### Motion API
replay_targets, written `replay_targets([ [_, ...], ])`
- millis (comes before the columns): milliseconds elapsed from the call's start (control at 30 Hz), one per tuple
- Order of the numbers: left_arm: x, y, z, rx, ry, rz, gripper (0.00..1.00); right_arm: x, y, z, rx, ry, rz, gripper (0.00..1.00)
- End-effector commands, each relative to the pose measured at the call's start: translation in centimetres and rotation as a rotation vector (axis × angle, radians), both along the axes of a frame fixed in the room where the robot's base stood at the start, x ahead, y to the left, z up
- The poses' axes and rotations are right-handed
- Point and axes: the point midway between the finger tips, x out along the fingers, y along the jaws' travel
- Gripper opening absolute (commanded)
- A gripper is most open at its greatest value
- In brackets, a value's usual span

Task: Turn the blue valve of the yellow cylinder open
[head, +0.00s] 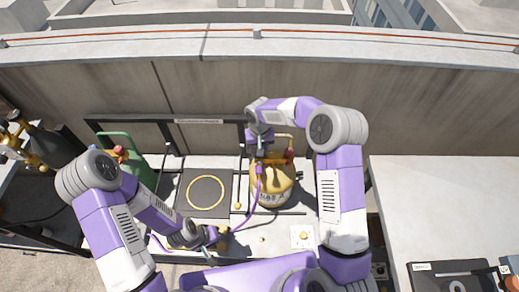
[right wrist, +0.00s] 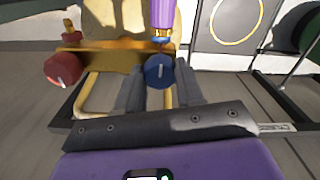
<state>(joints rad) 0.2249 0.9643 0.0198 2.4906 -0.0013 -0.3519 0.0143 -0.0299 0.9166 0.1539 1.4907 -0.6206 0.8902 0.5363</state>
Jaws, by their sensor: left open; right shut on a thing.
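The yellow cylinder (head: 270,192) stands upright right of the middle of the work surface, below my right arm in the head view. Its top carries a brass fitting with a red valve (right wrist: 64,69) and a blue valve (right wrist: 159,71). My right gripper (right wrist: 160,88) is shut on the blue valve, one finger on each side of it. The blue valve is hidden in the head view by the gripper (head: 260,148). A purple hose (right wrist: 162,14) joins the fitting beside the blue valve. My left gripper (head: 215,238) is open, low and left of the cylinder, near the hose.
A dark square plate with a yellow ring (head: 204,180) lies left of the yellow cylinder. A green cylinder (head: 122,142) stands at the left, and brass gauges (head: 14,143) at the far left. A pale flat surface (head: 440,200) to the right is mostly clear. A wall runs behind.

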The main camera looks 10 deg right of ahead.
Motion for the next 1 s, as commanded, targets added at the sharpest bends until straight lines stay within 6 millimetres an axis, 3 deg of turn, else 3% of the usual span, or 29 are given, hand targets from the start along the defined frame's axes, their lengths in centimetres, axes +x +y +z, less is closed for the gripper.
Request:
replay_targets([
  [400, 0.0, 0.0, -0.1, 0.0, 0.0, 0.0, 0.43, 0.0, 0.0, 0.0, 0.0, 0.0, 0.055, 0.07],
  [433, 0.0, 0.0, -0.1, 0.0, 0.0, 0.0, 0.43, 0.0, 0.0, 0.0, 0.0, -0.001, 0.055, 0.41],
  [567, 0.0, 0.0, -0.1, 0.0, 0.0, 0.0, 0.43, 0.0, 0.0, 0.0, 0.0, -0.001, 0.054, 0.61],
  [867, 0.0, 0.0, 0.0, 0.0, 0.0, 0.0, 0.43, 0.0, 0.0, 0.2, 0.0, -0.001, 0.053, 0.63],
  [1000, 0.0, 0.0, 0.1, 0.0, 0.0, 0.0, 0.43, 0.1, 0.0, 1.7, 0.0, -0.006, 0.053, 0.63],
])
